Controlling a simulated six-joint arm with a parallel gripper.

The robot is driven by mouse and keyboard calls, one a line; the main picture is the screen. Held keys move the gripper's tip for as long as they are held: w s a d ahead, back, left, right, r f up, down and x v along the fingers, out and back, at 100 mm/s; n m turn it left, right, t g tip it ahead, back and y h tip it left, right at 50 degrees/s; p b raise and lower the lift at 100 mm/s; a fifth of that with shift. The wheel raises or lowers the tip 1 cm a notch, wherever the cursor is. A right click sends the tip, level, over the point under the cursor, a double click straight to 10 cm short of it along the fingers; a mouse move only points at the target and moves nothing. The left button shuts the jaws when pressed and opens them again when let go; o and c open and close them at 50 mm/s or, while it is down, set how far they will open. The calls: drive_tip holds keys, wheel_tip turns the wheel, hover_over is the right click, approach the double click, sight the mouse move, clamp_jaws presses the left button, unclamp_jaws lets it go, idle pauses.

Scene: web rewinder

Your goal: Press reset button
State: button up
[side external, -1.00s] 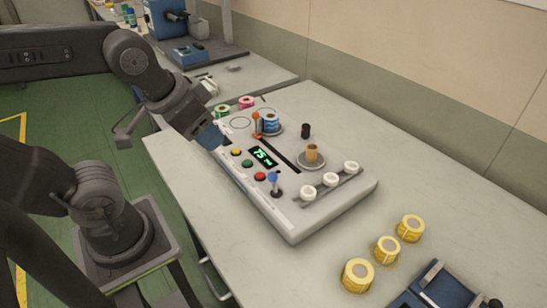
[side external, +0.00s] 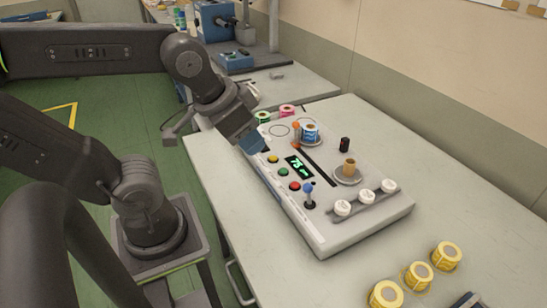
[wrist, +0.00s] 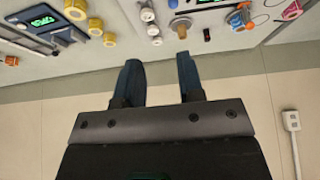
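The rewinder's light grey panel (side external: 328,228) lies on the table. Along its near left edge are a yellow button (side external: 273,160), a green button (side external: 283,172) and a red button (side external: 294,186); no label is readable, so I cannot tell which is reset. My gripper (side external: 252,143) has blue fingertips and is just left of the yellow button, near the panel's edge; contact is unclear. In the wrist view my gripper (wrist: 162,75) has its two fingers apart with nothing between them. The buttons do not show in the wrist view.
A blue roll (side external: 310,132), a tan core (side external: 349,167) and white rollers (side external: 366,197) stand on the panel. Yellow rolls (side external: 418,275) stand on the table's front right.

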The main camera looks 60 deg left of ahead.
clamp_jaws()
idle(1.4)
